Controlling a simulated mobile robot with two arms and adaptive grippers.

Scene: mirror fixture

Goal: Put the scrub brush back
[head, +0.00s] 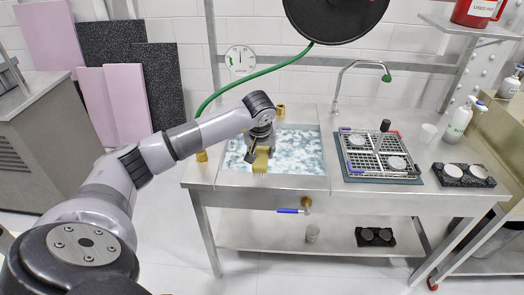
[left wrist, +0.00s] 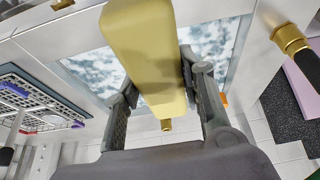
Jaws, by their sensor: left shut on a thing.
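The scrub brush (head: 261,162) is a yellow block, held at the front edge of the sink basin (head: 308,151), which holds foamy blue-white water. My left gripper (head: 256,152) is shut on the brush. In the left wrist view the brush (left wrist: 140,40) lies long and yellow between the two dark fingers of the gripper (left wrist: 160,82), with the foamy basin (left wrist: 95,72) behind it. The gripper hides part of the brush, and bristles cannot be made out. I cannot tell whether the brush touches the basin rim. My right gripper is not in view.
A wire dish rack (head: 376,142) with round dishes stands right of the basin. Beyond it are a black holder (head: 464,181) with pale discs and a white bottle (head: 459,121). A faucet (head: 338,104) and a green hose (head: 238,83) rise behind the basin. Brass fittings flank it.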

